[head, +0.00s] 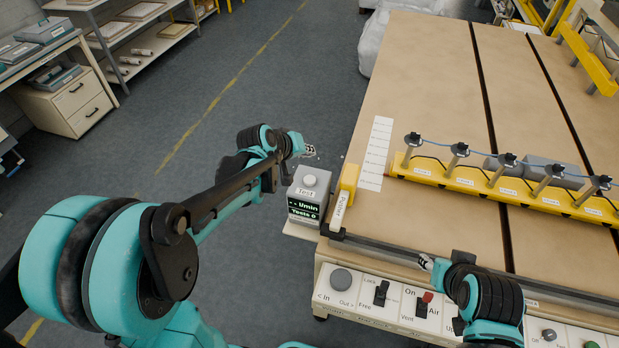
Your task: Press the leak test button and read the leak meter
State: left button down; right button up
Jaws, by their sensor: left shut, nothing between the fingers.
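The leak test box (305,193) stands on a small shelf at the table's left edge. Its round pale test button (310,180) is on top, above a label reading "Test". The leak meter display (304,209) on its front shows dashes with "l/min" and "Tests 0". My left gripper (310,149) is shut and empty, beyond the box in the picture and apart from the button. My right gripper (426,262) is over the table's front edge, right of the box; its fingers are too small to judge.
A yellow rail (490,183) with several posts and a blue line crosses the tan table (430,70). A front panel (400,305) carries a knob and switches. Floor left of the table is clear.

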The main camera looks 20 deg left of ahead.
aim_at(308, 181)
pick_arm(q)
jog(key=shift+f+b, duration=3.5)
jog(key=shift+f, duration=0.9)
jog(key=shift+f, duration=0.1)
jog(key=shift+f+b, duration=0.35)
jog(key=shift+f+b, duration=0.4)
jog(key=shift+f, duration=0.1)
jog(key=shift+r, duration=0.15)
jog(key=shift+r+p, duration=0.75)
jog(key=shift+r, duration=0.05)
notch_tip(308, 181, up, 5)
jog(key=p, duration=0.4)
jog(key=shift+r, duration=0.1)
